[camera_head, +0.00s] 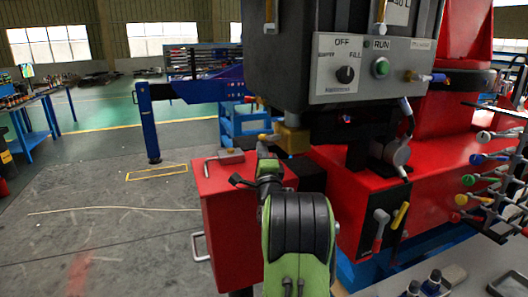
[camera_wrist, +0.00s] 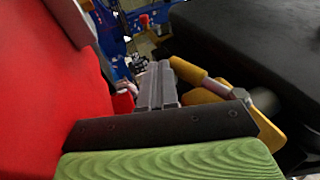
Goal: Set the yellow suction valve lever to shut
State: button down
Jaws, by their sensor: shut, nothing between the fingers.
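My gripper (camera_wrist: 155,85) is shut and empty; its two grey fingers lie together in the wrist view. A yellow lever (camera_wrist: 188,72) with a grey collar lies just right of the fingers, close beside them and not between them. Whether they touch I cannot tell. The lever sits by a brass-yellow valve body (camera_wrist: 268,130), partly hidden by my gripper. In the head view the brass-coloured fitting (camera_head: 292,140) shows under the grey control box, beside my green wrist, which hides the fingers. Another yellow handle (camera_head: 400,216) is on a black panel at lower right.
The grey control box (camera_head: 330,100) with a knob and green button hangs over the fitting. A red lever (camera_head: 379,228) and a rack of coloured knobs (camera_head: 490,185) are at right. Left floor is open.

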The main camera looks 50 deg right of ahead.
jog(key=shift+w+d+r+p, duration=0.3)
jog(key=shift+w+r+p, duration=0.25)
jog(key=shift+r, duration=0.25)
